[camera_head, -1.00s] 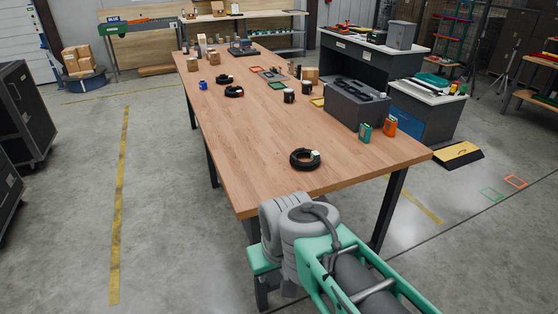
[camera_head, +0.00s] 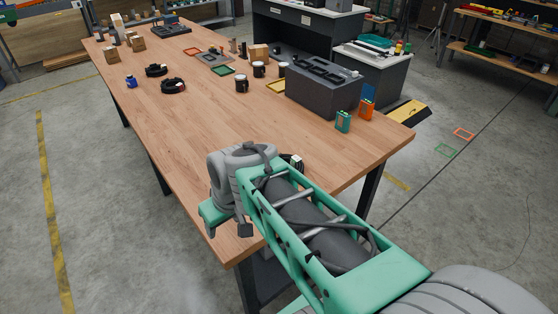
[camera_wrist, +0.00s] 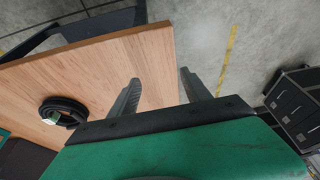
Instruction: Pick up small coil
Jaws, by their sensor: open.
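Three black coils lie on the wooden table. Two lie farther back, one coil (camera_head: 157,70) and another with a red tag (camera_head: 173,86). The third, a near coil with a pale tag (camera_head: 294,160), is mostly hidden behind my arm in the head view. A black coil with a white and green tag (camera_wrist: 62,112) lies flat on the table at the left of the wrist view. I cannot tell for sure which is the small one. My gripper (camera_wrist: 160,80) is open and empty, its fingers apart near the table edge, with the coil off to their left.
The wooden table (camera_head: 140,110) has free room along its left side. A dark grey box (camera_head: 322,90), a teal can (camera_head: 343,121) and an orange one (camera_head: 367,109) stand at its right. Mugs, cartons and a blue jar (camera_head: 131,82) stand farther back. A black case (camera_wrist: 295,105) stands on the floor.

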